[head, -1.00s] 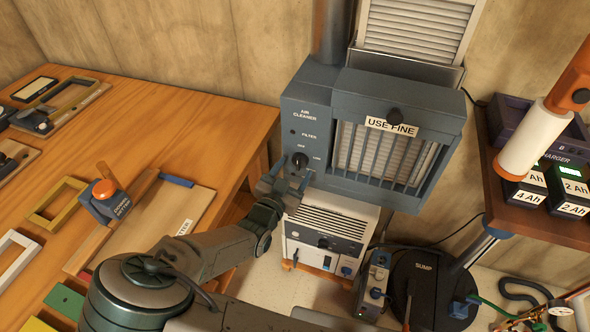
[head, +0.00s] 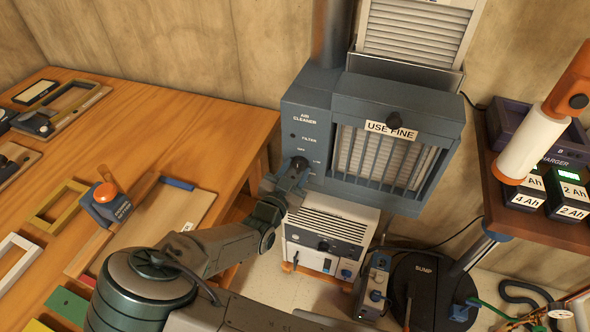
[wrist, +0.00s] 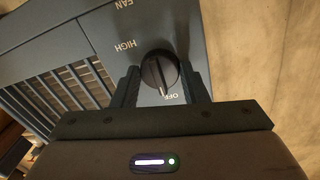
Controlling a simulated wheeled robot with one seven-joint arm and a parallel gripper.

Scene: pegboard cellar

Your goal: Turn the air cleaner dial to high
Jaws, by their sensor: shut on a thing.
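The air cleaner (head: 330,182) is a blue-grey box on the wall. Its round black dial (wrist: 158,72) is on the front panel, and in the head view my gripper (head: 291,172) partly covers it. In the wrist view, the two fingers of my gripper (wrist: 162,78) stand one on each side of the dial, closed on it. The dial's pale pointer line points down in that picture, close to the OFF label (wrist: 177,97). The HIGH label (wrist: 125,46) is at the dial's upper left, and both labels appear upside down.
A grille with a "USE FINE" label (head: 391,130) is right of the panel. A white unit (head: 325,238) stands below. The wooden workbench (head: 215,125) is at left, and a charger shelf (head: 545,226) with a white-and-orange tool above is at right.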

